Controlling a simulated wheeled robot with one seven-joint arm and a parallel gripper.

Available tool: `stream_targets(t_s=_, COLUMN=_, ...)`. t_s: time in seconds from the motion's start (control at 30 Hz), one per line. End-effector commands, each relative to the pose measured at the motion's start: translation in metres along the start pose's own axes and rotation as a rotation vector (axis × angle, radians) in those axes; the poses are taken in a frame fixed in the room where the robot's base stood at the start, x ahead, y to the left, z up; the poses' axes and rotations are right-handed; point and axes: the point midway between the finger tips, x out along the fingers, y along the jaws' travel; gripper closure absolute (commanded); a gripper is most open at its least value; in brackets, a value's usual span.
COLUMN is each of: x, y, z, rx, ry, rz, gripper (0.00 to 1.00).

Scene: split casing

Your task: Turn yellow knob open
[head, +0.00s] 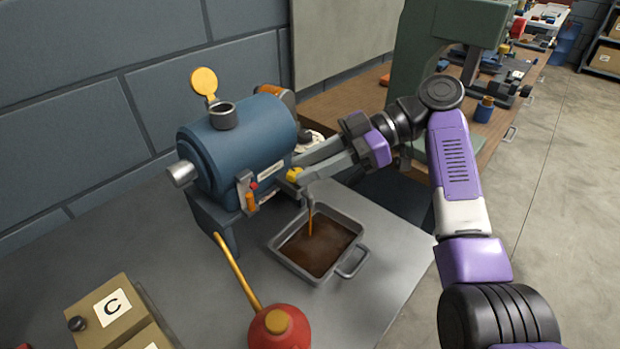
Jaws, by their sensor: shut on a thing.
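The yellow knob (294,175) is on the lower right side of a blue cylindrical casing (243,140). My gripper (300,172) reaches in from the right and is shut on the knob; its fingers hide part of it. A short grey spout (310,192) sits just below the fingers. A thin orange-brown stream (311,220) runs down from the spout into a grey metal pan (352,268), which holds dark brown liquid.
A red oil can (279,333) with a long yellow spout stands in front of the casing. Cardboard boxes (110,310) marked C are at the lower left. A yellow round cap (204,81) stands open above the filler neck. A green machine (425,60) and wooden bench are behind my arm.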

Motion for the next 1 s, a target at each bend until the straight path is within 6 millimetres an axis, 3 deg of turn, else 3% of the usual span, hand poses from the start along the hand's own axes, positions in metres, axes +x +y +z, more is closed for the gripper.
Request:
stream_targets(t_s=0.73, x=0.0018, y=0.0009, z=0.0028, rx=-0.021, ry=-0.005, rz=-0.066, gripper=1.00)
stream_targets(t_s=0.77, x=0.0019, y=0.0009, z=0.0028, rx=-0.021, ry=-0.005, rz=-0.066, gripper=0.66)
stream_targets(t_s=0.8, x=0.0019, y=0.0009, z=0.0028, rx=-0.021, ry=-0.004, rz=-0.066, gripper=0.58)
stream_targets(t_s=0.87, x=0.0017, y=0.0010, z=0.0024, rx=-0.021, ry=-0.004, rz=-0.065, gripper=0.50)
stream_targets(t_s=1.0, x=0.0013, y=0.0013, z=0.0016, rx=-0.023, ry=-0.003, rz=-0.064, gripper=0.50)
